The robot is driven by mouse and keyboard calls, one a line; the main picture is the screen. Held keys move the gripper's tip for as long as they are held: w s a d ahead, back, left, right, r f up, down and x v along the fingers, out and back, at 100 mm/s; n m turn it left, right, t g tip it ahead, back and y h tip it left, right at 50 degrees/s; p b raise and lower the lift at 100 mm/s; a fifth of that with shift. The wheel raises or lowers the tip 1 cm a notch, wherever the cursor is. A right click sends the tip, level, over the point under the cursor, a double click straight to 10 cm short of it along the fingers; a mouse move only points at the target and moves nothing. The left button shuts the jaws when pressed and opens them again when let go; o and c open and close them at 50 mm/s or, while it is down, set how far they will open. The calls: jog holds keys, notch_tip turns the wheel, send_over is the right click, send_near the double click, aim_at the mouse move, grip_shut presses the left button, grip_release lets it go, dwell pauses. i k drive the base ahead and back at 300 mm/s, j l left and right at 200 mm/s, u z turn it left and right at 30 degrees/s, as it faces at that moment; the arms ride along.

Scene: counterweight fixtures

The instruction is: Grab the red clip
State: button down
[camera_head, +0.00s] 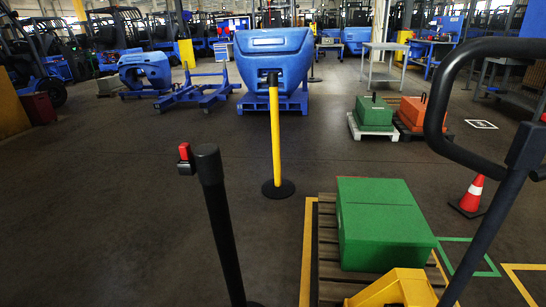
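A yellow post (275,140) stands behind. A green block (385,238) rests on a wooden pallet (327,250). A black looped handle (436,100) rises at right above a yellow body (405,288). A cone (471,195) stands right. Floor left of the black post is clear.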

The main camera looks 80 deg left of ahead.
aim_at(185, 148)
jog(key=k+l+u, duration=0.2)
jog(key=u, duration=0.2)
jog(key=k+u, duration=0.3)
jog(key=u, duration=1.65)
